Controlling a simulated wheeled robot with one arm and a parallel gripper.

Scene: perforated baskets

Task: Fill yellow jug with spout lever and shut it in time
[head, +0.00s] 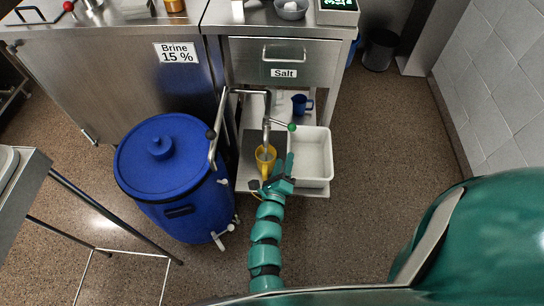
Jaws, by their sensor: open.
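A small yellow jug (271,163) stands upright under the spout (267,134), a thin metal pipe whose end comes down over the jug's mouth. The spout lever (292,127) is a short rod with a green knob, pointing right from the pipe. The inside of the jug looks greyish; I cannot tell its fill level or whether liquid is running. My gripper (274,176) is open, just below the jug in the picture, with a finger reaching up on the jug's right side. It partly hides the jug's lower side. I cannot tell whether it touches the jug.
A white tub (316,160) stands right of the jug, with a dark blue mug (302,104) behind it. A big blue lidded barrel (170,195) stands left. The Salt drawer (284,62) is behind. Floor is free at right.

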